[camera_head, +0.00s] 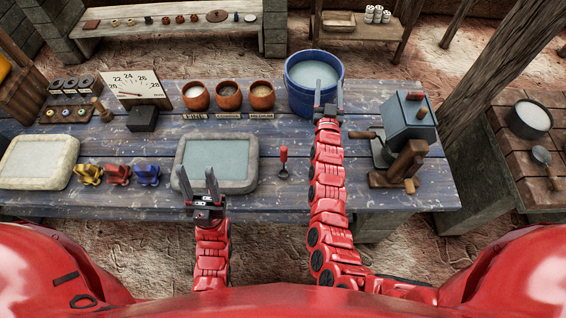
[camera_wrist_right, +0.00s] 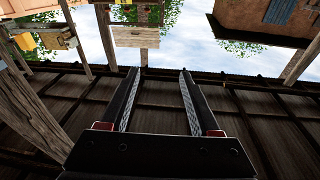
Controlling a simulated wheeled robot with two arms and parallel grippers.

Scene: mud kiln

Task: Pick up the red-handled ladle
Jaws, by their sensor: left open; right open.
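The red-handled ladle (camera_head: 284,163) is on the blue table, between the large grey basin and my right arm. Its red handle stands up from a small dark bowl end. My left gripper (camera_head: 198,182) is open and empty at the table's front edge, in front of the large grey basin and left of the ladle. My right gripper (camera_head: 328,98) is open and empty, beyond and right of the ladle, in front of the blue bucket. In the right wrist view its two fingers (camera_wrist_right: 158,98) are apart with nothing between them; the ladle is not in that view.
The blue table (camera_head: 120,205) holds a large grey basin (camera_head: 180,168), a smaller pale basin (camera_head: 68,165), several clay pots (camera_head: 229,102), a blue bucket (camera_head: 338,72) and a grey hand-cranked device (camera_head: 412,142). Yellow, red and blue pieces (camera_head: 118,175) sit near the front edge.

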